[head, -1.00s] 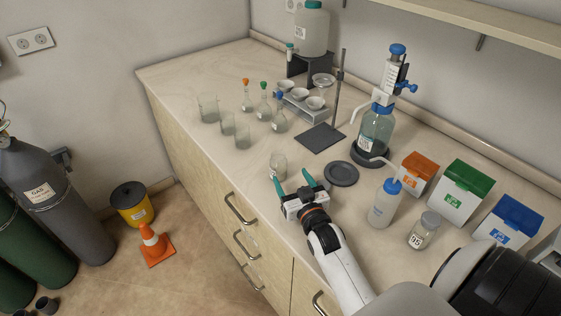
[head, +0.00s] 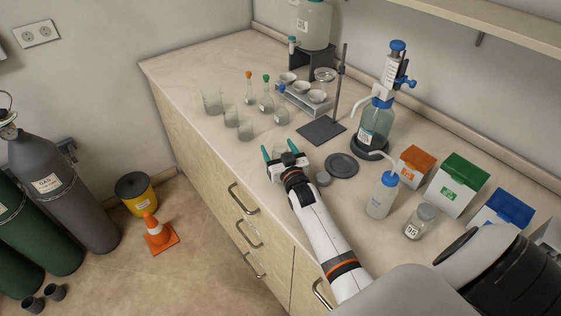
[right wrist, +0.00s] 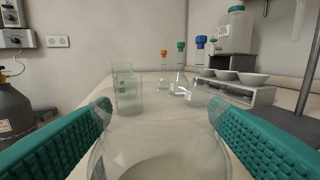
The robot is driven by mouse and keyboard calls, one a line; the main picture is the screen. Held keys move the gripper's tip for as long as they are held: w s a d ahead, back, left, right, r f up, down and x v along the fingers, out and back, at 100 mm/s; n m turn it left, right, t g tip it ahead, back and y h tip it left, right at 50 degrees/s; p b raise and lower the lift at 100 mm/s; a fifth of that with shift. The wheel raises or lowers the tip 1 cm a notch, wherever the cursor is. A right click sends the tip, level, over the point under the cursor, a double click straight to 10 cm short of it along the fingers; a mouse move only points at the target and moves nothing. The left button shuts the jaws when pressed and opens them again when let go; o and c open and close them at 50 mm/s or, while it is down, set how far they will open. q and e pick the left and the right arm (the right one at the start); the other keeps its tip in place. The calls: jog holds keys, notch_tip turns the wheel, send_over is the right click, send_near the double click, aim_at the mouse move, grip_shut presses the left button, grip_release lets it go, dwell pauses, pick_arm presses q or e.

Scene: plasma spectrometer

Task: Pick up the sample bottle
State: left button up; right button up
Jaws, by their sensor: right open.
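A clear glass bottle (right wrist: 160,150) stands between the two teal fingers of my right gripper (head: 279,149), very close to the right wrist camera. The fingers lie on either side of it, open, with no clear grip on it. In the head view the bottle is mostly hidden by the gripper. A small grey round lid (head: 323,178) lies on the bench to the right of the gripper. Another labelled glass jar with a grey lid (head: 420,222) stands farther right. My left gripper is not in view.
Glass beakers (head: 212,102) and stoppered flasks (head: 266,93) stand beyond the gripper. A black stand base (head: 320,132), a dark round plate (head: 342,164), a wash bottle (head: 382,195) and a dispenser bottle (head: 375,128) are to the right. The bench edge runs close on the left.

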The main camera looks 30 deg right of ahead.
jog(key=c, duration=1.1)
notch_tip(320, 180, up, 10)
jog(key=shift+b, duration=0.4)
